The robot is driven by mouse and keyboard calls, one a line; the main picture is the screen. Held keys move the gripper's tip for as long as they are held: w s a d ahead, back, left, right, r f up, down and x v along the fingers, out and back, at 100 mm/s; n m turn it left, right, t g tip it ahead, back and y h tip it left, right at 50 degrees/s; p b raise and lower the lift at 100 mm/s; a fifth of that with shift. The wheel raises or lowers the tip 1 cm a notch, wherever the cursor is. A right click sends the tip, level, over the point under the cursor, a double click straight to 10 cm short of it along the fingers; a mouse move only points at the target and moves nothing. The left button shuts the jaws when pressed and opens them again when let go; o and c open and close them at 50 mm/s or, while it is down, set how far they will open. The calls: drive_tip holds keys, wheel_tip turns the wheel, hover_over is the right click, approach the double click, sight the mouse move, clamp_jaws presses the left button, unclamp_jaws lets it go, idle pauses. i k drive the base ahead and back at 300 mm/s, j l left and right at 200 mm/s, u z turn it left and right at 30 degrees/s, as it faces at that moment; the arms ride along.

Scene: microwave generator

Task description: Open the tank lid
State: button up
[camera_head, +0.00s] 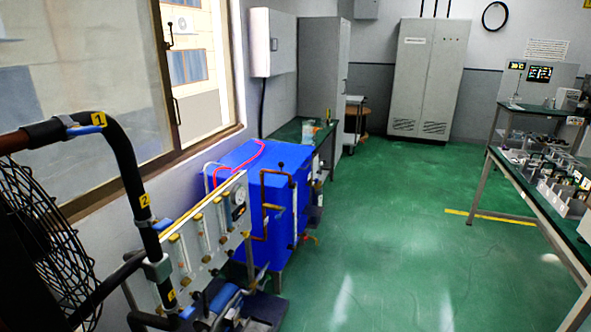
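A big blue box-shaped tank (285,215) stands on legs along the left wall, left of the middle of the head view. Its flat blue top (235,160) shows, with a pink-red hose (243,150) running over it. I cannot tell a separate lid or its edge from the rest of the top. Brass-coloured pipes and a dark lever are on its front side. A panel with flow tubes and a round gauge (238,196) stands in front and hides its lower left part. My gripper is not in view.
A black fan cage (45,235) and a thick bent black pipe (128,165) with yellow number tags fill the near left. A green-topped bench (535,185) with equipment stands at right. The green floor (400,250) between is clear. Grey cabinets (428,80) stand at the back.

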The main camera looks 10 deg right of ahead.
sight(293, 156)
drive_tip(key=i+l, duration=0.2)
drive_tip(key=i, duration=0.3)
drive_tip(key=i+l+u, duration=0.1)
drive_tip(key=i, duration=0.4)
drive_tip(key=i+l, duration=0.3)
drive_tip(key=i, duration=0.25)
drive_tip(key=i+l, duration=0.2)
drive_tip(key=i, duration=0.3)
drive_tip(key=i+l+u, duration=0.1)
drive_tip(key=i, duration=0.4)
drive_tip(key=i+l, duration=0.35)
drive_tip(key=i, duration=0.15)
drive_tip(key=i+l+u, duration=0.1)
drive_tip(key=i+l, duration=0.15)
drive_tip(key=i, duration=0.2)
